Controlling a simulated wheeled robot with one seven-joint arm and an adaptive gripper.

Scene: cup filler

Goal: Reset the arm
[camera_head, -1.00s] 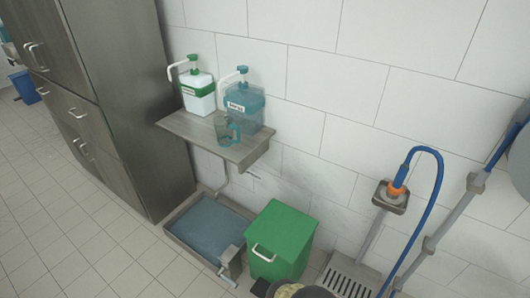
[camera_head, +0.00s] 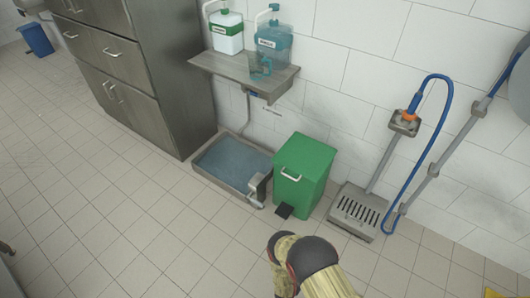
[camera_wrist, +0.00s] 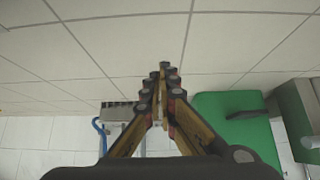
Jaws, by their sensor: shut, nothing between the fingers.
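My gripper (camera_wrist: 164,76) shows in the wrist view with its fingers brought together at the tips and nothing between them. It hangs over the tiled floor, apart from the green bin at the right of that view. In the head view, gold and black parts of my arm show at the bottom centre, in front of the bin. I cannot make out the fingertips there.
The green pedal bin (camera_head: 304,168) stands by the wall, beside a shallow foot basin (camera_head: 226,165) and a floor grate (camera_head: 357,212). A wall shelf (camera_head: 224,70) holds two pump bottles and a clear cup (camera_head: 260,67). A blue hose (camera_head: 447,110) hangs right. Floor in front is clear.

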